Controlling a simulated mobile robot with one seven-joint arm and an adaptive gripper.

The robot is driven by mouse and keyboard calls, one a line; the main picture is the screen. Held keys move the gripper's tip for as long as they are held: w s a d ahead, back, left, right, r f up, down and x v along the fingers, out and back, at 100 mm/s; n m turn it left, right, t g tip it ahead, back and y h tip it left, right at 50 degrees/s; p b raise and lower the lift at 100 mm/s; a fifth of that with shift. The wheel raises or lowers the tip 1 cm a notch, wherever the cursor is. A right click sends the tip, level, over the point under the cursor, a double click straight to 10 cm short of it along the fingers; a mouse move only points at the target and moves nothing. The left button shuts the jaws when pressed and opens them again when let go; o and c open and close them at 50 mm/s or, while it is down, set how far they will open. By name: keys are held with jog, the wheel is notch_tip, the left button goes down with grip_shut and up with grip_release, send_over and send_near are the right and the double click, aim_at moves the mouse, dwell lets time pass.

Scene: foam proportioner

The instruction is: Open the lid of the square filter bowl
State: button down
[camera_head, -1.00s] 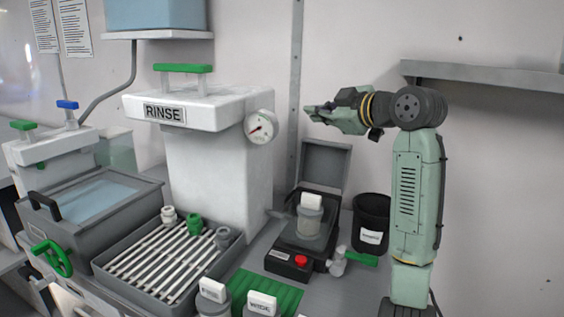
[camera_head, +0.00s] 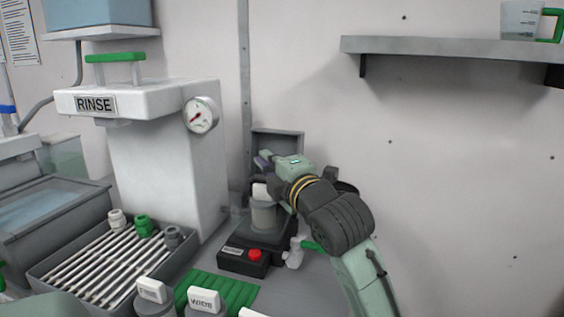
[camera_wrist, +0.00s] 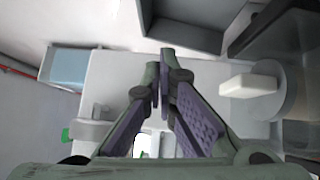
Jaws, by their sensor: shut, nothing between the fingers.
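A dark square housing (camera_head: 238,261) with a red button stands on the bench. Its square grey lid (camera_head: 290,139) stands upright at the back, tilted open; the lid's hollow inner side shows in the wrist view (camera_wrist: 185,36). A round grey cup (camera_head: 264,218) with a white block-shaped handle (camera_head: 259,191) sits in the housing; the handle also shows in the wrist view (camera_wrist: 248,86). My gripper (camera_head: 263,160) is above the cup, in front of the lid. In the wrist view its fingers (camera_wrist: 161,78) are together and empty, apart from lid and handle.
A white RINSE unit (camera_head: 170,150) with a gauge (camera_head: 201,115) stands left of my gripper. A slatted tray (camera_head: 105,262) and a green ribbed mat (camera_head: 220,289) lie in front. A black bin is partly hidden behind my arm. A wall shelf (camera_head: 450,46) is upper right.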

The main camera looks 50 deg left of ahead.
aim_at(272, 145)
jog(key=shift+w+a+r+p, duration=0.15)
jog(key=shift+w+a+p, duration=0.3)
jog(key=shift+w+a, duration=0.65)
jog(key=shift+w+a+r+p, duration=0.1)
jog(key=shift+w+a+p, duration=0.35)
jog(key=shift+w+a, duration=0.6)
jog(key=shift+w+a+m+h+p, duration=0.3)
jog(key=shift+w+a+m+p, duration=0.25)
jog(key=shift+w, duration=0.3)
jog(key=shift+s, duration=0.15)
